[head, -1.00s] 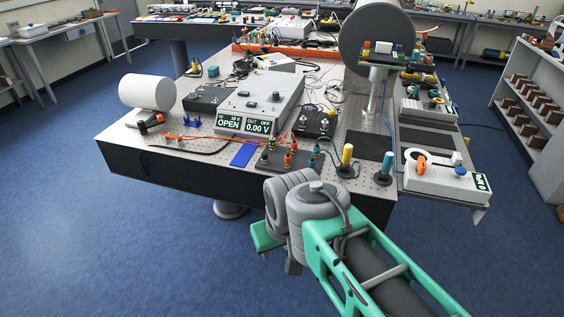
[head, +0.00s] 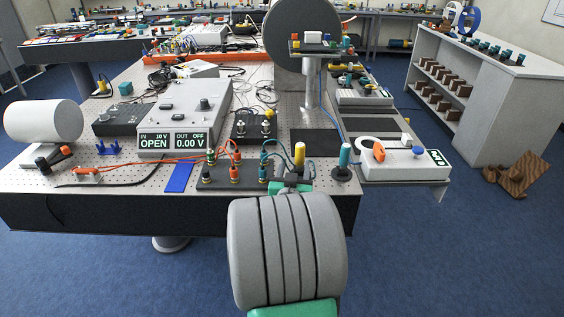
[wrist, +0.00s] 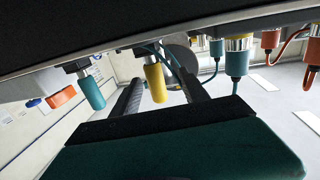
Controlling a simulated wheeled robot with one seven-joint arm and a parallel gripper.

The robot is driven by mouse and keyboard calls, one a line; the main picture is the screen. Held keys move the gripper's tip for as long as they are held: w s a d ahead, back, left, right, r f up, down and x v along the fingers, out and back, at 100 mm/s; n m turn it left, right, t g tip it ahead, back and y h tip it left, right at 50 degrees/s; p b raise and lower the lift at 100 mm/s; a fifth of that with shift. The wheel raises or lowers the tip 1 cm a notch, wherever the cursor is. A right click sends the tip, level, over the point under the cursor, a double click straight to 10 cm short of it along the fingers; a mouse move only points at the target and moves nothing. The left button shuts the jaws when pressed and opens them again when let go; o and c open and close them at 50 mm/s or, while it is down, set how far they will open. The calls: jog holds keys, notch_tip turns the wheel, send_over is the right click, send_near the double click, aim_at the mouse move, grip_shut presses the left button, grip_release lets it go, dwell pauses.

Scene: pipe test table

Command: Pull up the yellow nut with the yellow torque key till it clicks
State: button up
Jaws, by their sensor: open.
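The yellow torque key (head: 299,153) stands upright at the table's front edge, its yellow handle uppermost. My gripper (head: 293,184) is low in front of it, partly hidden behind my own wrist. In the wrist view, which is turned over, the yellow handle (wrist: 155,80) shows between my two dark fingers (wrist: 162,95), with space around it. The fingers are open; how deep the handle lies between them is hard to tell. Yellow fittings (head: 357,68) show on the pipe unit at the back right; which piece is the yellow nut I cannot tell.
A teal-handled key (head: 344,156) stands close to the right; it also shows in the wrist view (wrist: 91,92). A black terminal block (head: 232,175) with plugs and leads lies left. A white gauge unit (head: 400,160) stands right. Floor in front of the table is clear.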

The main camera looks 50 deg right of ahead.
aim_at(301, 151)
jog(key=x, duration=0.2)
jog(key=p+x, duration=0.1)
jog(key=x, duration=0.1)
jog(key=s+r+p+x, duration=0.1)
jog(key=x, duration=0.2)
jog(key=shift+d, duration=0.3)
jog(key=shift+w+d, duration=0.25)
jog(key=shift+w, duration=0.05)
jog(key=shift+c, duration=0.4)
grip_shut()
